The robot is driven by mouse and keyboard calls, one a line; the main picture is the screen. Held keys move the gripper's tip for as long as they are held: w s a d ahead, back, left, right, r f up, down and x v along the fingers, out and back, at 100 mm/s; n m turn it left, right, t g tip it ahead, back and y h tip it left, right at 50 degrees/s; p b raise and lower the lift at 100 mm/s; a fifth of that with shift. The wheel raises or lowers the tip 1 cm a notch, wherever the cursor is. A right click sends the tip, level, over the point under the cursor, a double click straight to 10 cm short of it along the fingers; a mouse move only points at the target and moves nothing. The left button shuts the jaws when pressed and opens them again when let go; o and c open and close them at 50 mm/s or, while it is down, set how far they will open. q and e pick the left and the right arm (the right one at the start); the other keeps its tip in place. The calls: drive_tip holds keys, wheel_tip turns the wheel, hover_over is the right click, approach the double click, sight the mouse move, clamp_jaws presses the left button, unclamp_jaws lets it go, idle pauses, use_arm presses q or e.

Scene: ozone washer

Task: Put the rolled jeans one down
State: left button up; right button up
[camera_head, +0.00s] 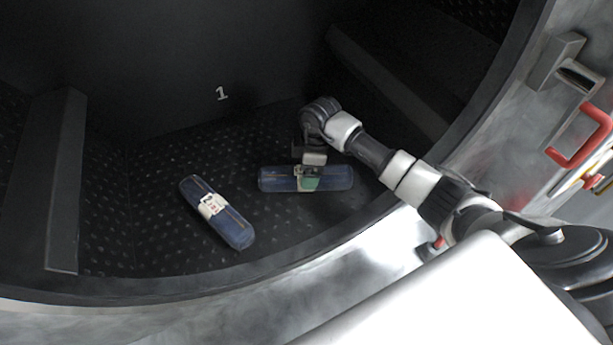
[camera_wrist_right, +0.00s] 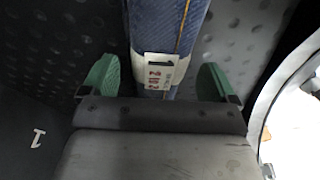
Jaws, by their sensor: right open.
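One rolled jeans (camera_head: 335,178) lies crosswise on the black drum floor, a dark blue roll with a pale tag. In the right wrist view the same roll (camera_wrist_right: 165,25) shows a white tag with a black 1 and red marks. My right gripper (camera_head: 306,178) is over its middle. In the right wrist view the gripper's (camera_wrist_right: 157,78) green fingers are open, one on each side of the roll, with gaps beside it. A second rolled jeans (camera_head: 235,228), tagged 2, lies slanted to the left, apart from the first. My left gripper is not in view.
The drum floor (camera_head: 150,180) is dark and dimpled, with a white 1 (camera_head: 222,93) on the back wall. Raised ribs (camera_head: 62,180) stand at left and right (camera_head: 385,85). The metal rim (camera_head: 250,300) curves along the front. A red handle (camera_head: 585,135) is at right.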

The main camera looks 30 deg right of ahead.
drive_tip(key=r, duration=0.2)
drive_tip(key=r+b, duration=0.1)
drive_tip(key=r, duration=0.2)
drive_tip(key=d+r+b, duration=0.1)
drive_tip(key=r, duration=0.1)
drive_tip(key=shift+s+r, duration=0.25)
drive_tip(key=shift+d+r, duration=0.1)
drive_tip(key=shift+r, duration=0.4)
